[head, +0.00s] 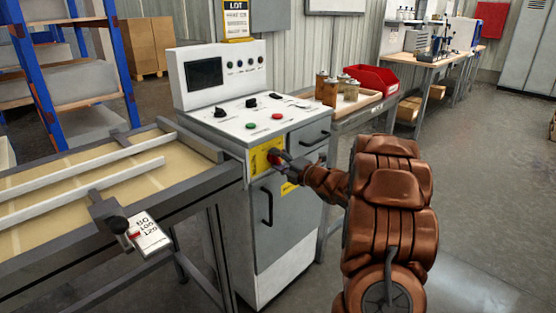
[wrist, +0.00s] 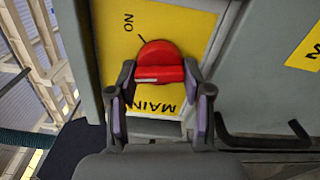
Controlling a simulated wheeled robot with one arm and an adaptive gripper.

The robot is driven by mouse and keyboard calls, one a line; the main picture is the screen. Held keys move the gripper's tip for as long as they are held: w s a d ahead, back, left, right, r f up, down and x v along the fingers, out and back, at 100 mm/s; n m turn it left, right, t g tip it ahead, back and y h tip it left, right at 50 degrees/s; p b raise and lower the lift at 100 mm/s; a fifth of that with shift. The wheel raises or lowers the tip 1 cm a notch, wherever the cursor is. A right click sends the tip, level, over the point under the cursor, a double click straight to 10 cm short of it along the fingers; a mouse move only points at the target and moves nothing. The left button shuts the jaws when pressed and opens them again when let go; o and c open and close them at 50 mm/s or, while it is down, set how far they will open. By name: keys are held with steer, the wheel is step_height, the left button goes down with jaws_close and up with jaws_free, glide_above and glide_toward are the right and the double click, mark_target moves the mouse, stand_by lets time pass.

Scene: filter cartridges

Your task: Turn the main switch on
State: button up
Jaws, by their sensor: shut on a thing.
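The main switch is a red round knob with a raised bar, on a yellow plate marked MAIN on the front of the control cabinet (head: 265,220). The red knob (wrist: 160,63) shows clearly in the wrist view, with its bar lying about level across the picture. The yellow plate (head: 259,161) also shows in the head view. My gripper (wrist: 159,76) has its two dark fingertips at either end of the red bar, shut on it. In the head view my gripper (head: 284,158) reaches the plate from the right and covers part of the knob.
A conveyor (head: 208,194) stands left of the cabinet, with a tag (head: 149,236) on its near rail. A bench with a red bin (head: 371,79) and several cartridges stands behind to the right. Cabinet handles (head: 267,207) stick out near my gripper. The floor at right is clear.

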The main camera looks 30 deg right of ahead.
steer(key=m+p, duration=0.2)
steer(key=m, duration=0.1)
steer(key=m+p, duration=0.2)
steer(key=m, duration=0.1)
steer(key=shift+r+m, duration=0.2)
steer(key=shift+m, duration=0.1)
steer(key=m+p, duration=0.2)
steer(key=m, duration=0.1)
steer(key=shift+r, duration=0.1)
steer(key=shift+m+p, duration=0.8)
steer(key=o, duration=1.1)
steer(key=shift+d, duration=0.1)
steer(key=v, duration=1.2)
